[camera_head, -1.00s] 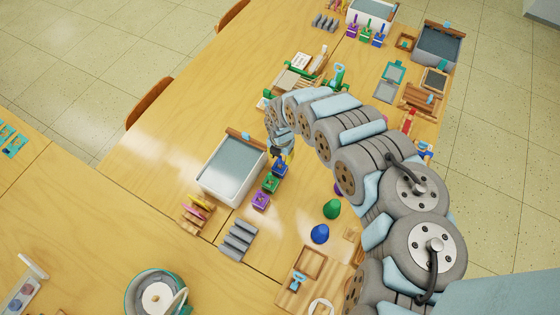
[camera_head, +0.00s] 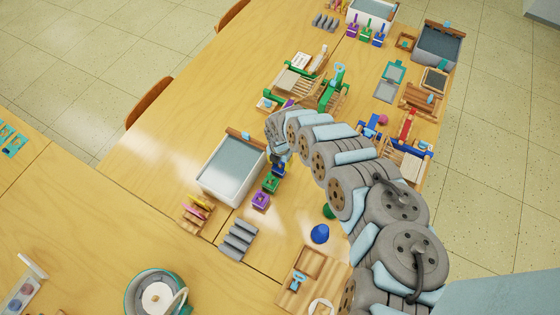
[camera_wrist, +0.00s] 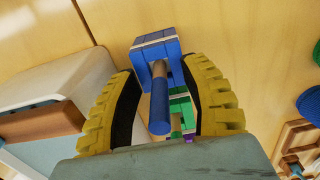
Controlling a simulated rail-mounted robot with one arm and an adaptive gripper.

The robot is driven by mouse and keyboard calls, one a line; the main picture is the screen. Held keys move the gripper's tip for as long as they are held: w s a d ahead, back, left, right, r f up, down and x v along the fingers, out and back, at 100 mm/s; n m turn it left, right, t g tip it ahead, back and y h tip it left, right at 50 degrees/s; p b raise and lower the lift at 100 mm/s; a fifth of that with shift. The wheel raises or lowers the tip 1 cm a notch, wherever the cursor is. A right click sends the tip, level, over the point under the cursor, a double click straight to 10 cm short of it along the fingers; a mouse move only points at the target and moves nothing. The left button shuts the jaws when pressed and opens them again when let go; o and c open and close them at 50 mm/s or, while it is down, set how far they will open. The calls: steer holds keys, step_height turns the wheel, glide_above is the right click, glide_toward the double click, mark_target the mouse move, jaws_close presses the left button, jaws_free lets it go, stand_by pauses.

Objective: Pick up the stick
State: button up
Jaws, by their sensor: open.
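A stick (camera_wrist: 160,107) with a blue near end and a wood-coloured part behind it stands up from a blue block holder (camera_wrist: 154,50) in the wrist view. My gripper (camera_wrist: 158,68) is open, with its yellow ribbed fingers on either side of the stick. I see no clear contact between fingers and stick. In the head view my gripper (camera_head: 280,158) is just above the blue holder (camera_head: 278,170), at the far end of a short row. The stick itself cannot be made out there.
Green (camera_head: 270,184) and purple (camera_head: 260,200) holders continue the row. A white-walled basin (camera_head: 206,180) stands close on the left. Grey bars (camera_head: 237,240) lie nearer, and a blue cone (camera_head: 320,233) stands to the right. The table left of the basin is largely clear.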

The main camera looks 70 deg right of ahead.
jaws_close()
stand_by(0.5)
